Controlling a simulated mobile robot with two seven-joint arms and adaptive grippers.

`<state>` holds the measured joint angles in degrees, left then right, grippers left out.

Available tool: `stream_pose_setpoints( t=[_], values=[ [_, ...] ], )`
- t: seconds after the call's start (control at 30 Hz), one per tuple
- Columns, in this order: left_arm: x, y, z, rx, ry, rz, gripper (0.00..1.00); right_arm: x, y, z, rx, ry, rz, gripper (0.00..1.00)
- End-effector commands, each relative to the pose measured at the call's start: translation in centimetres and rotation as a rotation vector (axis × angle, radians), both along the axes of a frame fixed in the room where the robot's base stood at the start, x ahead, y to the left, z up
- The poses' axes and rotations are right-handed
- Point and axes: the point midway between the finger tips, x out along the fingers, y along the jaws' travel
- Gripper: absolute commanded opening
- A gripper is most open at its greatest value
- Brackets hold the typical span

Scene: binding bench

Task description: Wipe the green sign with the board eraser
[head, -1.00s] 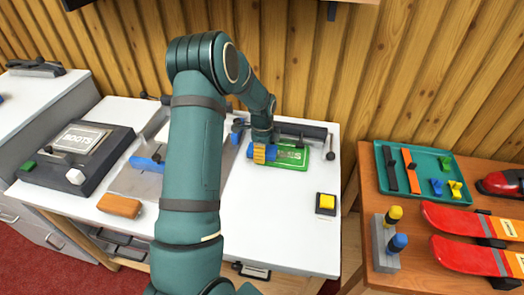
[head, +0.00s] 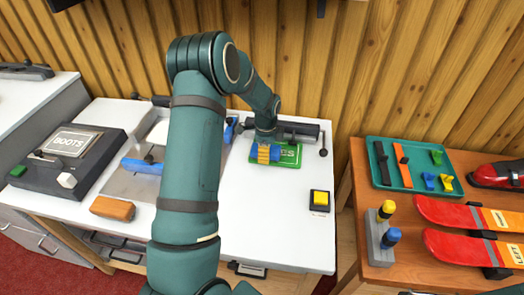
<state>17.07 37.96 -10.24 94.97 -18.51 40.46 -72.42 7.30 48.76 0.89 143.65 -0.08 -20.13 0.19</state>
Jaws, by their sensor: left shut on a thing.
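The green sign (head: 289,161) lies flat on the white bench toward the back, with pale lettering partly covered. The board eraser (head: 274,153), blue with a yellow band, is over the sign's left and middle part. It appears to rest on the sign, though exact contact is hard to see. My left gripper (head: 265,138) comes down from above and is shut on the eraser; its fingertips are mostly hidden by the wrist. My right gripper is not in view.
A dark bar (head: 300,130) with a lever stands behind the sign. A yellow button box (head: 319,201) sits to the front right. A BOOTS press (head: 70,150) and an orange-brown block (head: 112,208) are at left. A side table with a teal tray (head: 418,187) and red skis stands right.

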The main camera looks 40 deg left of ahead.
Motion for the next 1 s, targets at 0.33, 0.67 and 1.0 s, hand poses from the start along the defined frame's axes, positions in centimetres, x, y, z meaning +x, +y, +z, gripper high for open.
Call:
stream_pose_setpoints(
  t=[0.33,0.67,1.0],
  values=[
    [1.3,-2.2,-0.2,0.000,-0.001,-0.002,0.29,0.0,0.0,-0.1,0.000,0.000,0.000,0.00],
    [1.9,-3.4,-0.3,-0.001,0.000,-0.002,0.29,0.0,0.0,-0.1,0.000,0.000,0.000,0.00],
    [3.1,-5.7,-0.2,-0.001,0.000,-0.003,0.29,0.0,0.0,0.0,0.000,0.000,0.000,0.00]
  ],
)
